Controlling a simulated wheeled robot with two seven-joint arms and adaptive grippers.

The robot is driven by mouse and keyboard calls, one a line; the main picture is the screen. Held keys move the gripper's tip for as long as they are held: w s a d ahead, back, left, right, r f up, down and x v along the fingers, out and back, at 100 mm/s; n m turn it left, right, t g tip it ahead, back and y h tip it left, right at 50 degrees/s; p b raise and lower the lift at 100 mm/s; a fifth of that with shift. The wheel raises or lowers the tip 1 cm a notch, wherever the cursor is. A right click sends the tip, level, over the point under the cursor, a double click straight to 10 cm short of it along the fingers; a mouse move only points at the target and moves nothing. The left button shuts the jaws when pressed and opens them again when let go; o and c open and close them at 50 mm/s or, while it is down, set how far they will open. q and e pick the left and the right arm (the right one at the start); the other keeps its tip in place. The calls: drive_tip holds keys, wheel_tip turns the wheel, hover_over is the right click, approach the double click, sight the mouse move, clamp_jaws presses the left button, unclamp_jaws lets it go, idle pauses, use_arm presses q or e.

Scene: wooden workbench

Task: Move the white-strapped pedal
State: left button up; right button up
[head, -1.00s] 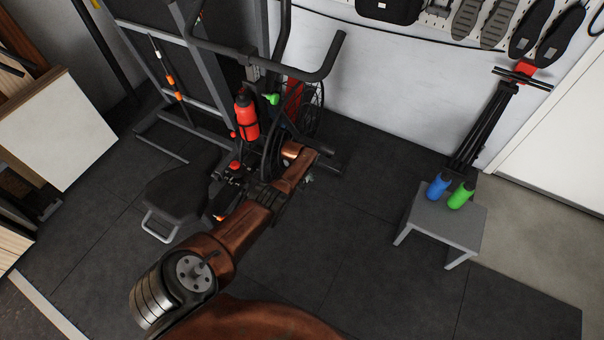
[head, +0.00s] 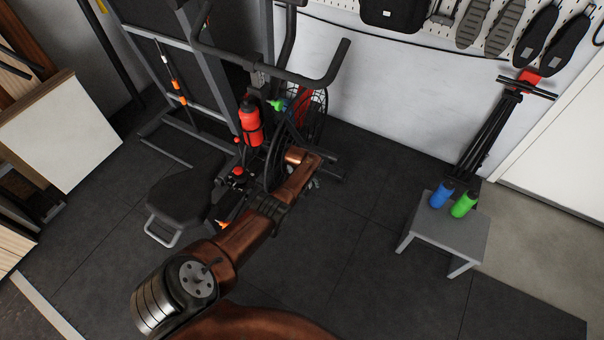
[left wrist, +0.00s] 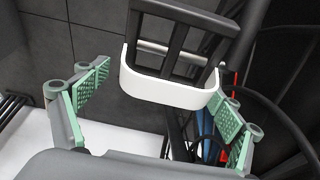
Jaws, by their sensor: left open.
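The white-strapped pedal shows in the left wrist view as a dark slatted pedal (left wrist: 172,36) with a wide white strap (left wrist: 170,97) curving around its near side. My left gripper (left wrist: 165,99) is open, with one green-padded finger to the left of the pedal and the other by its right end. The strap lies between the fingers; I cannot tell whether the right finger touches it. In the head view my left arm reaches to the exercise bike (head: 268,72), and the pedal and fingertips are hidden. My right gripper is not in view.
The bike's handlebars, red bottle (head: 250,124) and black seat (head: 184,197) crowd the arm. A grey stool (head: 442,230) with a blue bottle (head: 441,195) and a green bottle (head: 464,204) stands at right. The dark floor between is clear.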

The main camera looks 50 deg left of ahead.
use_arm(q)
drive_tip(key=a+v, duration=0.1)
drive_tip(key=v, duration=1)
drive_tip(key=shift+s+d+r, duration=0.2)
drive_tip(key=shift+d, duration=0.25)
